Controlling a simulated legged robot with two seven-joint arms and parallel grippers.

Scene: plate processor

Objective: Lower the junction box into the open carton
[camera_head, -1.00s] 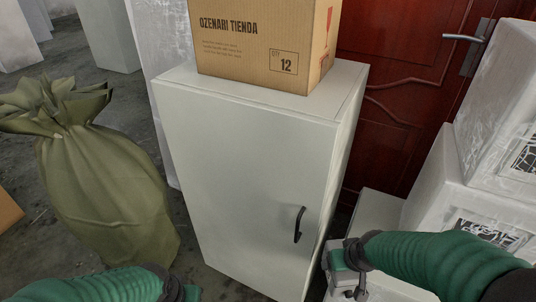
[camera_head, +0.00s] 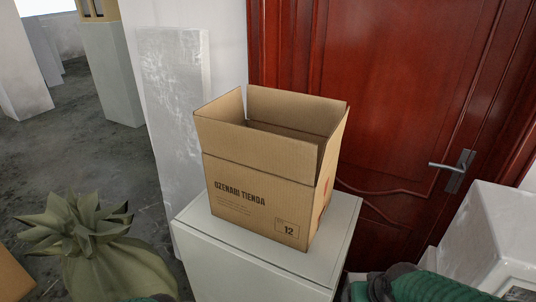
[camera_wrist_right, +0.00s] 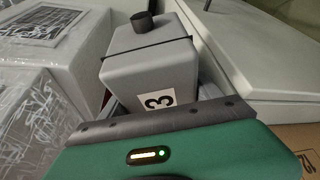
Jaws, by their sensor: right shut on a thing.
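The open carton (camera_head: 255,190) stands upright on a white cabinet, flaps raised and its inside partly visible. My left gripper is out of view.
The white cabinet (camera_head: 245,250) bears the carton. A red door (camera_head: 400,120) with a lever handle is behind it. A green sack (camera_head: 105,260) stands at the left. Wrapped white boxes (camera_head: 490,240) are at the right, near my right arm. Space above the carton is clear.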

